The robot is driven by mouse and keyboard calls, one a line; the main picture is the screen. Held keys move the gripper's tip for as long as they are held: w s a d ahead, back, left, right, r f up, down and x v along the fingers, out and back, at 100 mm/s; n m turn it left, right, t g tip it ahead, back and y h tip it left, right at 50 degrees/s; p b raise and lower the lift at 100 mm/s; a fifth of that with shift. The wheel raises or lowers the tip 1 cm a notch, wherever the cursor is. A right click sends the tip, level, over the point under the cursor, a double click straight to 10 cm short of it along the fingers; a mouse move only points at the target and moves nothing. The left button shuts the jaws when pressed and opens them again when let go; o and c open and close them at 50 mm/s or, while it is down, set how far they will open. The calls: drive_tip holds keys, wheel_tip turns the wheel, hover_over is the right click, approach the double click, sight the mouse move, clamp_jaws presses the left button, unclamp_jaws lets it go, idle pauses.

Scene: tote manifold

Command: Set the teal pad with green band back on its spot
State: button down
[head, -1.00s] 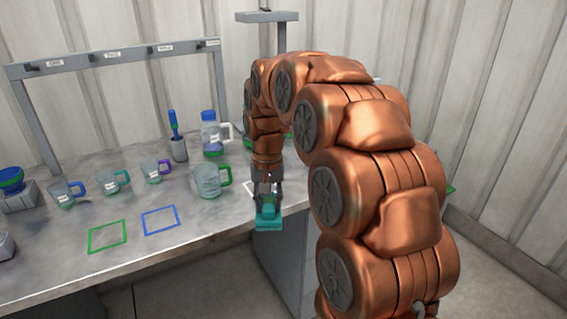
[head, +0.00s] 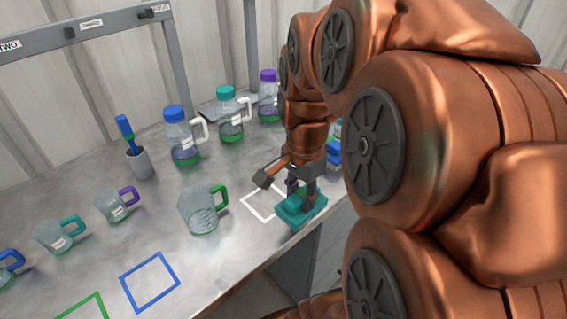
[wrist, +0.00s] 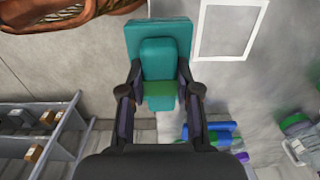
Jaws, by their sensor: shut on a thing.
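The teal pad (head: 302,210) is in my gripper (head: 303,183), by the front edge of the counter. In the wrist view the teal pad (wrist: 160,33) extends ahead of the fingers, and its green band (wrist: 160,88) lies between the fingertips of my gripper (wrist: 160,92). The gripper is shut on it. A white square outline (head: 243,204) is marked on the counter just left of the pad in the head view; in the wrist view the outline (wrist: 225,58) is to the pad's right. The pad is outside most of it. I cannot tell whether the pad touches the counter.
A glass mug with a green handle (head: 202,213) stands left of the outline. Several capped bottles (head: 183,140) stand behind. Blue (head: 150,282) and green (head: 82,312) outlines lie on clear counter at front left. A blue object (head: 334,150) is partly hidden behind my gripper.

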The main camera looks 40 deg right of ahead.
drive_tip(key=w+d+p, duration=0.1)
drive_tip(key=w+d, duration=0.2)
drive_tip(key=w+d+f+p, duration=0.1)
drive_tip(key=w+d, duration=0.3)
drive_tip(key=w+d+p, duration=0.1)
drive_tip(key=w+d, duration=0.2)
drive_tip(key=shift+w+d+f, duration=0.2)
drive_tip(key=shift+w+d, duration=0.1)
drive_tip(key=shift+d, duration=0.1)
drive_tip(key=shift+w+d, duration=0.1)
drive_tip(key=shift+w+d, duration=0.1)
drive_tip(key=shift+d, duration=0.05)
drive_tip(key=shift+w+d+f, duration=0.1)
drive_tip(key=shift+f, duration=0.05)
drive_tip(key=shift+f+p, duration=0.7)
drive_tip(key=shift+f, duration=0.95)
drive_tip(key=shift+f, duration=0.25)
drive_tip(key=c, duration=0.8)
unclamp_jaws()
drive_tip(key=shift+r, duration=0.1)
drive_tip(key=shift+r, duration=0.1)
